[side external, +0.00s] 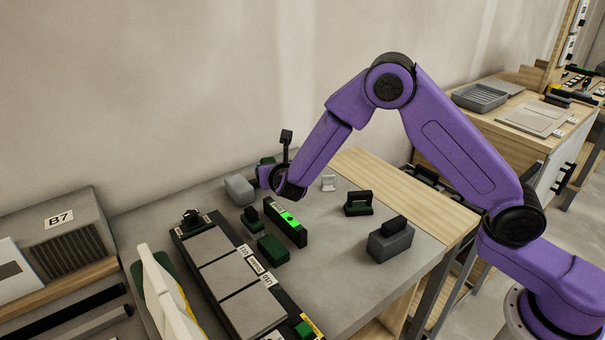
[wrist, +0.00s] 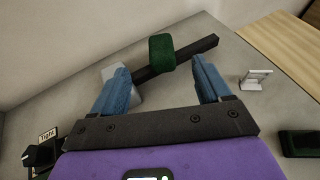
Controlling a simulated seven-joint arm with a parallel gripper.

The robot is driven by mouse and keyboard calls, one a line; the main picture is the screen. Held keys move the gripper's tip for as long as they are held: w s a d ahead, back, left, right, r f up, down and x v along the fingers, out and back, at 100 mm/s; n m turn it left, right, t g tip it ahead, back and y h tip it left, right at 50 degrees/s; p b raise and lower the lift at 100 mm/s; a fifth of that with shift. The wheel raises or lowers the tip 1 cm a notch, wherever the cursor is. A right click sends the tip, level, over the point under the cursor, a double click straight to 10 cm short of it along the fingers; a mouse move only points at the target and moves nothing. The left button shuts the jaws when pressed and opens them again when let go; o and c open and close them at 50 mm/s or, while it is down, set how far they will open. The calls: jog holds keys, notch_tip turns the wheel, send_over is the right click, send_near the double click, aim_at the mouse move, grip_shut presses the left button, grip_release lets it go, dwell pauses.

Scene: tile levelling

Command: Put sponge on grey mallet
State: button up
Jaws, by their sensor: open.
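The grey mallet's pale head (side external: 239,189) lies at the back of the grey bench. In the wrist view the head (wrist: 135,94) is partly hidden by my left finger, and its dark handle (wrist: 198,49) runs up to the right. A bit of this block (side external: 267,160) shows behind my gripper in the side view. My gripper (wrist: 160,68) is open, its fingers either side of the block and apart from it.
A small white bracket (side external: 328,183) stands right of my gripper. A tile rack (side external: 229,273) lies front left.

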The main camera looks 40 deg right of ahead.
jog(key=s+d+r+m+g+y, duration=0.2)
jog(key=s+m, duration=0.4)
jog(key=s, duration=0.9)
jog(key=s+d+r+m+g+y, duration=0.2)
jog(key=s+m+g, duration=0.4)
jog(key=s, duration=0.9)
jog(key=s+d+r+m+g+y, duration=0.1)
jog(key=s+d+m+g, duration=0.3)
jog(key=s, duration=1.1)
jog(key=r+m, duration=0.1)
jog(key=m, duration=0.1)
jog(key=shift+s+d+r+m+y, duration=0.35)
jog(key=shift+m+y, duration=0.05)
